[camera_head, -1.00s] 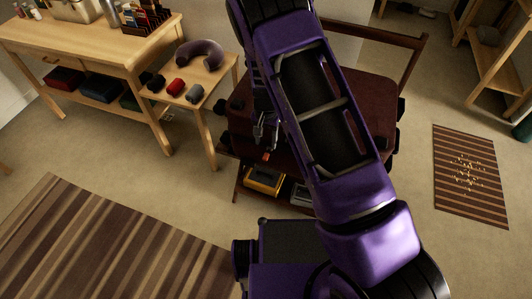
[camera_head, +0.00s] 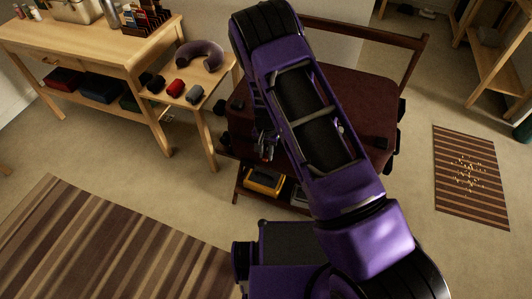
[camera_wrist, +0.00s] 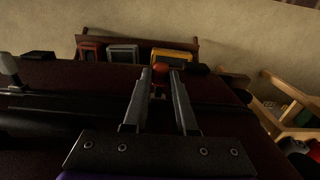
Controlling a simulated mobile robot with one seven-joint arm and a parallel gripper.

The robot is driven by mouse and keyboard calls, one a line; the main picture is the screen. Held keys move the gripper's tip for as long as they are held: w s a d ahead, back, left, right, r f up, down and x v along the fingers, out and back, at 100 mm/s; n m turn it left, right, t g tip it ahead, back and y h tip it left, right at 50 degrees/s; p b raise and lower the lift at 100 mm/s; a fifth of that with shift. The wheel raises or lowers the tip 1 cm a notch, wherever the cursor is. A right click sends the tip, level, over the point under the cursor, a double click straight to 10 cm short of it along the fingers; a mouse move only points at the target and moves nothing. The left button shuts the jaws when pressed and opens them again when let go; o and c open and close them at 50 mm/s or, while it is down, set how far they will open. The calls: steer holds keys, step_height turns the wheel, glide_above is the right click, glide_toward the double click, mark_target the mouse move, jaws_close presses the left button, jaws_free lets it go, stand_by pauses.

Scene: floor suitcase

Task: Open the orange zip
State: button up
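The dark maroon suitcase (camera_head: 355,90) lies flat on a low wooden rack, partly hidden behind my arm. In the wrist view its dark top (camera_wrist: 60,75) fills the middle of the picture. A small orange zip pull (camera_wrist: 160,67) shows there at the suitcase's edge, between and just beyond my fingertips. My gripper (camera_head: 266,153) is at the suitcase's near edge, pointing down. In the wrist view my gripper (camera_wrist: 160,76) has its two fingers apart, with a gap around the orange pull. I cannot tell whether they touch it. The pull is hidden in the head view.
A yellow case (camera_head: 264,180) sits on the rack's lower shelf. A small side table (camera_head: 205,85) with a neck pillow (camera_head: 200,55) and rolled items stands close on the left, beside a workbench (camera_head: 100,45). A striped rug (camera_head: 100,240) covers the floor at front left.

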jaws_close()
stand_by(0.9)
